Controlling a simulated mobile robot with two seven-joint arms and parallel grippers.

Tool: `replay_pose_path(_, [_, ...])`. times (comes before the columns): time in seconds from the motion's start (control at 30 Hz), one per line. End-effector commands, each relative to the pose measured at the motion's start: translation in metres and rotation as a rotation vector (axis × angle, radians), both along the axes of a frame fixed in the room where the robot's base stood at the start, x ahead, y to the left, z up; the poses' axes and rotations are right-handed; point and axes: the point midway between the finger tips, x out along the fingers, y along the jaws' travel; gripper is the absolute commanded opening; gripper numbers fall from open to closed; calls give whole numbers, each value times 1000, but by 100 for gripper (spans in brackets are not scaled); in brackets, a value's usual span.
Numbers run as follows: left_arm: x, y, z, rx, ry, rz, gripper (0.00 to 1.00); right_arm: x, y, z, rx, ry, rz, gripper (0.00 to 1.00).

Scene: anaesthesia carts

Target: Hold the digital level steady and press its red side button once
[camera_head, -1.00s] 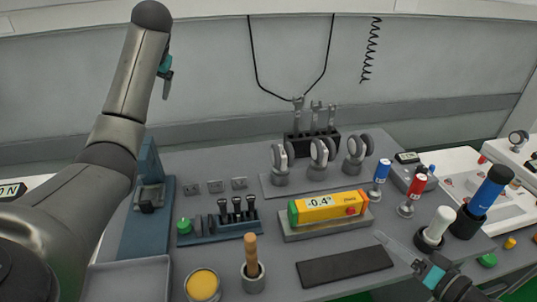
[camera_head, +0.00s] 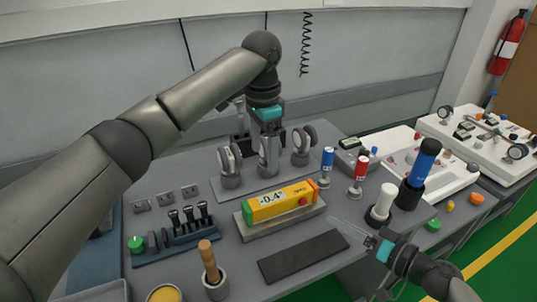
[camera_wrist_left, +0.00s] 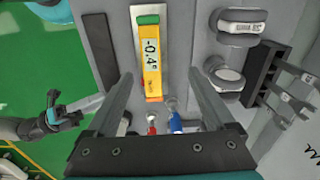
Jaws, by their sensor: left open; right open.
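The digital level (camera_head: 280,203) is a yellow bar with a green end, an orange end and a display reading -0.4°. It lies on a grey stand (camera_head: 285,226) on the bench. Its red button (camera_head: 303,201) shows near the orange end. My left gripper (camera_head: 268,160) hangs behind the level, pointing down, open and empty. In the left wrist view the level (camera_wrist_left: 152,75) appears beyond and between the two spread fingers, apart from them. My right gripper (camera_head: 350,232) is open and empty, in front and to the right of the level; it also shows in the left wrist view (camera_wrist_left: 53,98).
Round gauges (camera_head: 301,147) stand behind the level, partly hidden by my left gripper. Blue (camera_head: 327,160) and red (camera_head: 361,168) cylinders stand to its right, with a tall blue-handled tool (camera_head: 422,163) beyond. A dark mat (camera_head: 303,255) lies in front. A tool rack (camera_head: 185,232) is left.

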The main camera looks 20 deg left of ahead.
Motion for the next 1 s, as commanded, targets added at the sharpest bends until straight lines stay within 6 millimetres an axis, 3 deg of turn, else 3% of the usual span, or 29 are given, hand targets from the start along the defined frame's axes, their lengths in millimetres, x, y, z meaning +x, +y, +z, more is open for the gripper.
replay_pose_path(0.1, [-7,-10,-3,0,33,-35,88,0,0,0,0,0,0,50])
replay_pose_path(0.33, [-9,-13,-23,-2,46,-46,88,0,0,0,0,0,0,50])
replay_pose_path(0.8, [-10,-13,-115,-1,45,-44,88,0,0,0,0,0,0,50])
replay_pose_path(1.0, [-9,-14,-143,-1,44,-45,88,0,0,0,0,0,0,50])
